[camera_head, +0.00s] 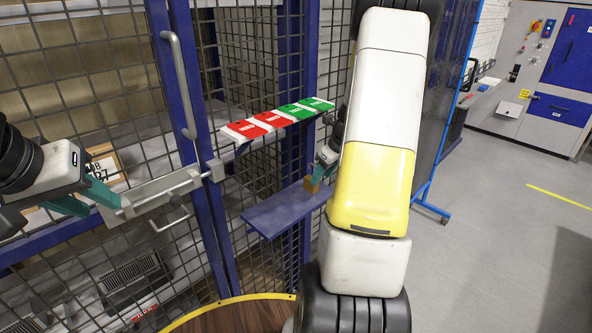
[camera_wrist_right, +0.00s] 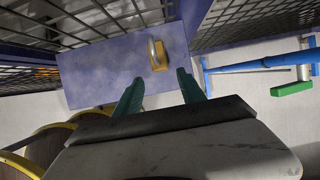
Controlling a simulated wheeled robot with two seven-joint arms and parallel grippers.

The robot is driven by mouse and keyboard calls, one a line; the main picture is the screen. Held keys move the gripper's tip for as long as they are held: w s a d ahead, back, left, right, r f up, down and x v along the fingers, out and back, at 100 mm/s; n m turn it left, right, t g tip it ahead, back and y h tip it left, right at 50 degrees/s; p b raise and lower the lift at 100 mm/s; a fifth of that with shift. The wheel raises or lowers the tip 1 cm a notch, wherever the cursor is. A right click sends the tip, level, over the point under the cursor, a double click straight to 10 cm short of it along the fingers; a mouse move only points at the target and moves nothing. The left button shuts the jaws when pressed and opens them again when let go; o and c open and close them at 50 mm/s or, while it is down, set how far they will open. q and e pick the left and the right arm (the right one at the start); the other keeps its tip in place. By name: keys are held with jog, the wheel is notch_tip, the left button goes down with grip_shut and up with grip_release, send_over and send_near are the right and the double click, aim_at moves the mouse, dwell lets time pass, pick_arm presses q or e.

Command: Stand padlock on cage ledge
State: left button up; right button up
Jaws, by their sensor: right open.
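The padlock (camera_wrist_right: 159,60) has a brass body and a grey shackle. In the right wrist view it is on the blue cage ledge (camera_wrist_right: 98,72), close to the ledge's edge, and looks upright. My right gripper (camera_wrist_right: 160,78) is open, its teal fingertips just short of the padlock and apart from it. In the head view the padlock (camera_head: 312,186) shows small at the right part of the ledge (camera_head: 280,210), partly hidden by my right gripper (camera_head: 319,178). My left gripper (camera_head: 96,203) has its teal fingers spread at the end of the gate's bolt; nothing is clearly held.
A grey bolt bar (camera_head: 160,190) crosses the mesh gate, with a vertical handle (camera_head: 178,85) above it. Red and green tags (camera_head: 278,118) lie on a shelf above the ledge. A blue stand (camera_head: 430,208) is at right. Open floor (camera_head: 500,230) lies further right.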

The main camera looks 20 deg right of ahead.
jog(key=s+d, duration=0.4)
jog(key=s, duration=0.5)
jog(key=s+a+r+n+t+y, duration=0.1)
jog(key=s+a+r+n, duration=0.2)
jog(key=a+r+n, duration=1.5)
jog(key=s+a+r+n+t, duration=0.1)
jog(key=s+a+r+n, duration=0.3)
jog(key=s+a+n, duration=0.5)
jog(key=s+n, duration=0.2)
jog(key=n, duration=0.3)
jog(key=shift+h, duration=0.3)
pick_arm(q)
jog(key=shift+c, duration=0.5)
pick_arm(e)
jog(key=shift+r, duration=0.1)
